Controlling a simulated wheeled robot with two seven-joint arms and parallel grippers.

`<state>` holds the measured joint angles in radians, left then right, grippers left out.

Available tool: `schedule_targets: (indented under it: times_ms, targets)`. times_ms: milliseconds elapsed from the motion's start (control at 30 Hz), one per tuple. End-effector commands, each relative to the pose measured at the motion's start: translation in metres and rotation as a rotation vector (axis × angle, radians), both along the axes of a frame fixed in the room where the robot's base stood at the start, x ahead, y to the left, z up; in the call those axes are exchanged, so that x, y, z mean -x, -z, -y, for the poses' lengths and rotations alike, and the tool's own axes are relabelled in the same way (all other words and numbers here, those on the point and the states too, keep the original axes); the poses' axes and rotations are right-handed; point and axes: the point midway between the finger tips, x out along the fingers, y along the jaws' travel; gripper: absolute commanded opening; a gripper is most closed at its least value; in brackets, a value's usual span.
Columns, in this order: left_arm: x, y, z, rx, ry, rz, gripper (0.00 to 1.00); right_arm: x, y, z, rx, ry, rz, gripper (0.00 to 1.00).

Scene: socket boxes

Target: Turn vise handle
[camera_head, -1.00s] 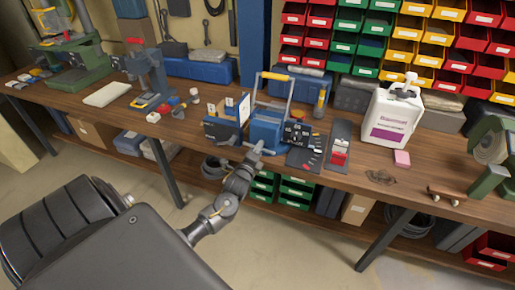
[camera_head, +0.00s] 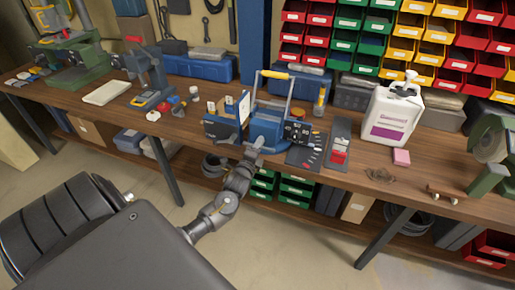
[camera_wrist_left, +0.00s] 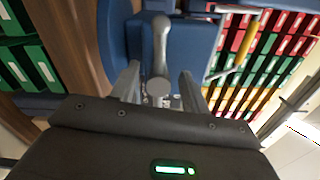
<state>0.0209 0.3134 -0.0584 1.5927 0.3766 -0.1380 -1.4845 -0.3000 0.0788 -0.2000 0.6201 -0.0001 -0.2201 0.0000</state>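The blue vise (camera_head: 266,133) stands at the bench's front edge in the head view. Its body also fills much of the upper left wrist view (camera_wrist_left: 194,40). Its grey handle (camera_wrist_left: 160,45), a bar with a rounded end, lies between the two fingers of my left gripper (camera_wrist_left: 159,92). In the head view my left gripper (camera_head: 252,154) is at the front of the vise. The fingers stand apart on either side of the handle, with small gaps showing; firm contact is not visible. My right gripper is not in view.
A tall grey frame with a yellow grip (camera_head: 275,74) rises behind the vise. A dark panel with small parts (camera_head: 305,156) and a red-topped tool holder (camera_head: 338,156) lie to its right. A white jug (camera_head: 391,112) stands farther right. The wooden bench edge (camera_head: 375,187) is close below.

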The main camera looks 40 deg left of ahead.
Motion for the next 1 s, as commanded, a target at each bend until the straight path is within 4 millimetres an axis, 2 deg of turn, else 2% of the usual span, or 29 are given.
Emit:
schedule_targets:
  times_ms: [233,333,700,833,1000]
  targets:
    - [0.001,0.002,0.001,0.001,0.002,-0.002,0.46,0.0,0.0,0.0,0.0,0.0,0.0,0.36]
    - [0.009,0.003,0.004,0.001,0.001,-0.003,0.46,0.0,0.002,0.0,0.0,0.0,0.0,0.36]
    - [0.074,0.004,0.027,0.002,0.002,-0.004,0.46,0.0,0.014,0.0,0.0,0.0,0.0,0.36]
    - [0.091,0.003,0.033,0.002,0.001,-0.003,0.46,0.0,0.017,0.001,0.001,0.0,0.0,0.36]
    - [0.101,0.002,0.036,0.001,0.002,-0.002,0.46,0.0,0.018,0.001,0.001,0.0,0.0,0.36]
